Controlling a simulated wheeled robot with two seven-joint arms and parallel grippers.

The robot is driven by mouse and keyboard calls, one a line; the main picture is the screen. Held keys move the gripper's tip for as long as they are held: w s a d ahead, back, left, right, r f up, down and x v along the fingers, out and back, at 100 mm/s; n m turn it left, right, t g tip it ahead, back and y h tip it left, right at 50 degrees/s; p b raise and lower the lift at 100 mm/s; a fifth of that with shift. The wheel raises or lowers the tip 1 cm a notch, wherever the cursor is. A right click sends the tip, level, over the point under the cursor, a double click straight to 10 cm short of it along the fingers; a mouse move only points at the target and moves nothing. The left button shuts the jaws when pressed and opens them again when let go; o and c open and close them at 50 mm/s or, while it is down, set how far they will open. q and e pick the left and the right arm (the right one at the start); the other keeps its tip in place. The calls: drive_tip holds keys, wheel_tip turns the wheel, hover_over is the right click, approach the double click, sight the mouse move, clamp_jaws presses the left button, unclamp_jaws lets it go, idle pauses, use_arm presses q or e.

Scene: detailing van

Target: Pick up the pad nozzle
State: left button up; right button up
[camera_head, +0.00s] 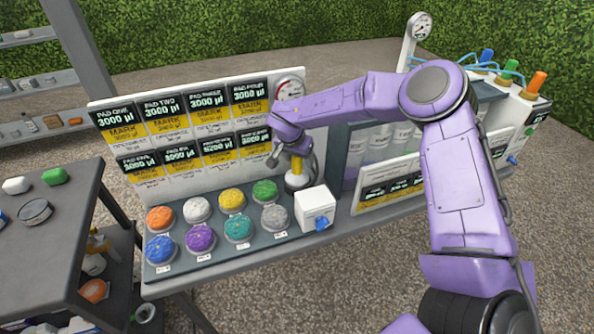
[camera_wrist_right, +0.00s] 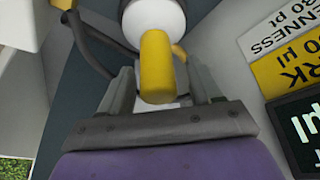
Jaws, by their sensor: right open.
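The pad nozzle has a yellow cylindrical part (camera_head: 297,168) and a whitish rounded part below it. It is on the grey bench behind the white box, in front of the label board. In the right wrist view the yellow part of the nozzle (camera_wrist_right: 156,62) points toward me, with its white body beyond. My right gripper (camera_head: 289,153) is at the yellow part from above. In the right wrist view its fingers (camera_wrist_right: 158,88) are open, one on each side of the yellow part. Whether they touch it I cannot tell. My left gripper is not in view.
Several coloured round pads, such as the green one (camera_head: 265,190), sit in two rows left of the nozzle. A white box (camera_head: 315,208) with a blue knob is close in front. The label board (camera_head: 170,190) stands behind. A dark hose curves beside the nozzle.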

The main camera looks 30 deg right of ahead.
drive_tip(key=shift+s+r, duration=0.1)
drive_tip(key=shift+r, duration=0.05)
drive_tip(key=c, duration=0.4)
clamp_jaws()
